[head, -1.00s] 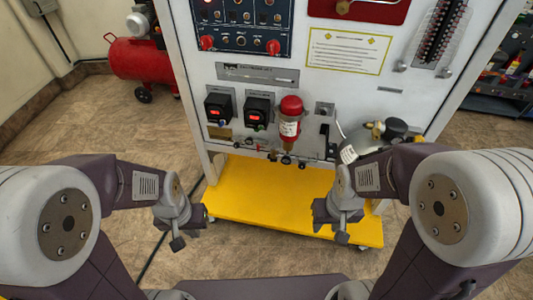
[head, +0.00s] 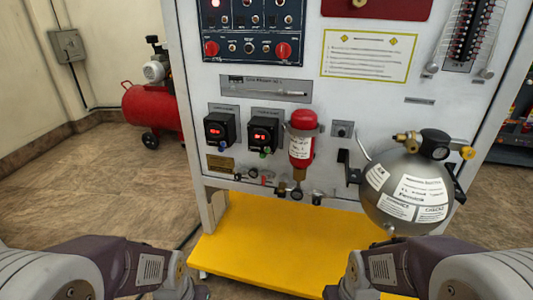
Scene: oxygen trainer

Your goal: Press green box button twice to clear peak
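Two black boxes with red lit displays sit side by side on the white panel in the head view: a left box (head: 220,130) and a right box (head: 264,133). Each has a small button at its lower edge. The button under the right box (head: 265,151) looks green; the one under the left box (head: 222,146) looks bluish, but both are tiny. My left gripper (head: 190,288) and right gripper (head: 342,288) are at the bottom edge, partly cut off, well below and apart from the boxes. Their fingers do not show clearly.
A red cylinder (head: 301,140) is beside the right box. A grey round tank (head: 408,190) sticks out at the right. Small valves and fittings (head: 298,193) line the panel's lower edge above a yellow base (head: 255,245). A red compressor (head: 150,108) stands behind at left.

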